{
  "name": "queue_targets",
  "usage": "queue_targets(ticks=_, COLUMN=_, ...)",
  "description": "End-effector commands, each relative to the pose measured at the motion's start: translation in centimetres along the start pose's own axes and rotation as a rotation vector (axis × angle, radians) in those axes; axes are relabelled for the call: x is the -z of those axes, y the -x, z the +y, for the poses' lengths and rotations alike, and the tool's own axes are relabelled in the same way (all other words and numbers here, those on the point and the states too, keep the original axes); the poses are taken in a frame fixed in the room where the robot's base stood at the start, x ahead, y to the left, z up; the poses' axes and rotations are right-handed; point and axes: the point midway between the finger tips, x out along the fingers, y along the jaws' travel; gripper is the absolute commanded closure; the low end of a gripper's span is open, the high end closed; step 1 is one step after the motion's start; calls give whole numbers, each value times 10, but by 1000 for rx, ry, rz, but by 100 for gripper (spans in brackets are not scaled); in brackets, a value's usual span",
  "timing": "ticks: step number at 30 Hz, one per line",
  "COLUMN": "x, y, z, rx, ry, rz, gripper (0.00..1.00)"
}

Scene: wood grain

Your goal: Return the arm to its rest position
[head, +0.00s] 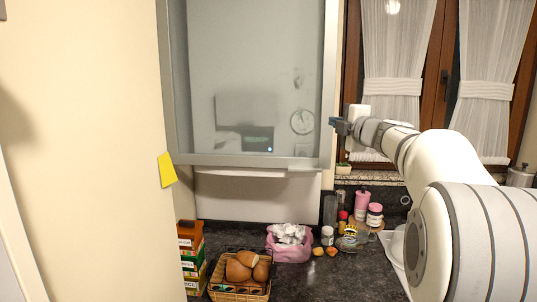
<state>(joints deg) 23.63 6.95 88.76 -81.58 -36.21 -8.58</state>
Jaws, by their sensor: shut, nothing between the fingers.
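My gripper (334,122) is at the end of my white arm, which reaches in from the right side of the head view. It is raised in front of the right edge of the grey-framed cabinet door (330,90), high above the counter. It looks shut and holds nothing. From this view I cannot tell whether it touches the frame.
The dark counter (345,275) below holds a bread basket (240,290), a pink bag (290,250), stacked boxes (190,255) and several jars (375,213). A curtained window (440,70) is behind my arm. A plain wall (80,120) fills the left.

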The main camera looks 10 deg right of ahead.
Motion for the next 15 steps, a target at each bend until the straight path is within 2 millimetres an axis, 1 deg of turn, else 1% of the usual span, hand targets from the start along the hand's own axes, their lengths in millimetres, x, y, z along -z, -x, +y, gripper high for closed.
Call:
queue_targets(ticks=2, x=7, y=6, z=-2, rx=-15, ry=-65, rz=-51, gripper=100)
queue_targets(ticks=4, x=11, y=18, z=-10, rx=-28, ry=-169, rz=-134, gripper=100)
queue_targets(ticks=5, x=13, y=24, z=-16, rx=-30, ry=-227, rz=-178, gripper=100)
queue_targets(ticks=7, x=19, y=46, z=-38, rx=-19, ry=-381, rz=-296, gripper=100)
queue_targets(ticks=8, x=22, y=56, z=-51, rx=-6, ry=-450, rz=-347, gripper=100)
queue_targets(ticks=11, x=37, y=98, z=-106, rx=68, ry=-681, rz=-521, gripper=100)
queue_targets(ticks=12, x=45, y=117, z=-130, rx=108, ry=-766, rz=-586, gripper=100)
queue_targets(ticks=14, x=58, y=143, z=-166, rx=175, ry=-878, rz=-673, gripper=100)
queue_targets(ticks=15, x=69, y=160, z=-188, rx=223, ry=-947, rz=-726, gripper=100)
